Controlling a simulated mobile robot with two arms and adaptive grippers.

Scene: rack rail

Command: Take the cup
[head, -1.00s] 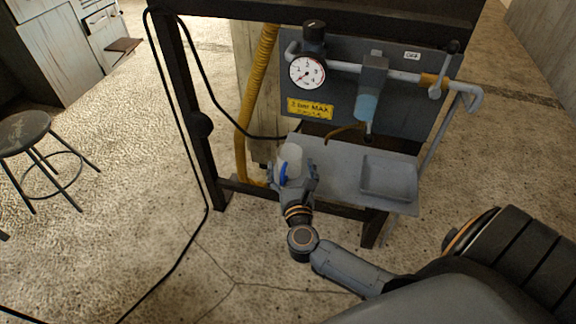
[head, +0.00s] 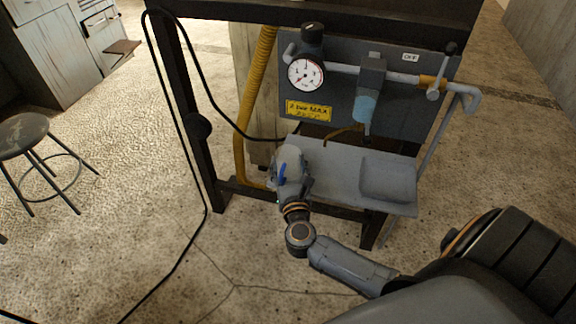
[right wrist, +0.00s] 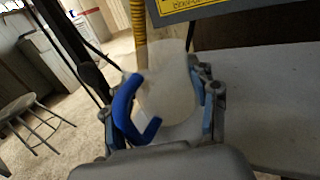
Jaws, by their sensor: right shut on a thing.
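The cup is pale and whitish, with a blue curved handle. In the head view the cup (head: 291,156) stands at the left end of the grey shelf (head: 335,175). My right gripper (head: 291,172) is shut on it, coming from the near side. In the right wrist view the cup (right wrist: 168,88) is between the fingers of my right gripper (right wrist: 165,112), its handle towards the left. The gripper hides the cup's lower part, so I cannot tell whether its base touches the shelf. My left gripper is not in view.
A grey panel behind the shelf carries a dial gauge (head: 306,75), a yellow label (head: 309,111) and a pipe with a blue-tipped fitting (head: 366,108). A shallow tray (head: 388,182) is at the shelf's right. A dark frame post (head: 188,110) and hanging cable stand left.

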